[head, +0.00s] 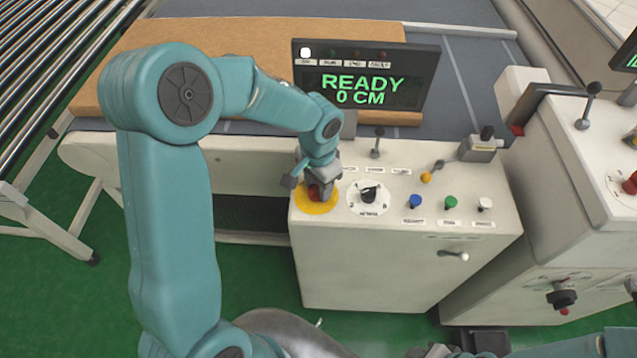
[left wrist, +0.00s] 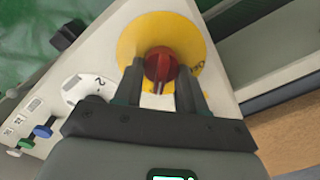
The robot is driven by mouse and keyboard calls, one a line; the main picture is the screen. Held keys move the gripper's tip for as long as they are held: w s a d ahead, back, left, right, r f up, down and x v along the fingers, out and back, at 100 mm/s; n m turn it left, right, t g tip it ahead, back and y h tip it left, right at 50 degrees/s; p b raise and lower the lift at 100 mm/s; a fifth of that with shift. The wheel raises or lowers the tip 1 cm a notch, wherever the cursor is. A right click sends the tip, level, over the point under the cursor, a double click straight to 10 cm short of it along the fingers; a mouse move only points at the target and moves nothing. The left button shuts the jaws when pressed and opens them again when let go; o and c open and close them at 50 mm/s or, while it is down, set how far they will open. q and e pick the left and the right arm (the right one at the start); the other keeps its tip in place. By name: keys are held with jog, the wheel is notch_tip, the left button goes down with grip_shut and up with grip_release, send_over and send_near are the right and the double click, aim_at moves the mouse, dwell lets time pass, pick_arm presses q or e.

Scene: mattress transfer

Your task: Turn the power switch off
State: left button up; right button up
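A red rotary knob (left wrist: 161,66) sits on a round yellow plate (left wrist: 138,38) with dark lettering at its edge. In the head view, the yellow plate (head: 310,206) is at the left end of the white control panel, with the red knob (head: 314,193) mostly hidden by my gripper. My left gripper (head: 312,185) reaches down onto it from above. In the left wrist view, the fingers of my left gripper (left wrist: 160,75) lie close against both sides of the knob. Only dark and teal parts show at the bottom right edge, so my right gripper is not clear.
A black display (head: 366,78) reads READY, 0 CM, with one white lamp lit. A black selector dial (head: 369,194) stands just right of the yellow plate. Blue (head: 415,202), green (head: 450,202) and white (head: 485,204) buttons and small levers are farther right.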

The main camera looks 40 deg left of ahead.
pick_arm(q)
jog(key=shift+a+f+n+b, duration=0.15)
jog(key=shift+n+b, duration=1.45)
jog(key=shift+b, duration=0.15)
jog(key=n+b, duration=0.3)
jog(key=n, duration=0.1)
jog(key=shift+a+n, duration=0.15)
jog(key=shift+n, duration=0.15)
jog(key=n+b, duration=0.3)
jog(key=n, duration=0.2)
jog(key=shift+s+a, duration=0.1)
jog(key=n, duration=0.1)
jog(key=n+b, duration=0.1)
jog(key=n, duration=0.3)
jog(key=shift+s+r, duration=0.1)
jog(key=shift+r, duration=0.2)
jog(key=shift+b, duration=0.3)
jog(key=o, duration=1)
jog(key=shift+s, duration=0.1)
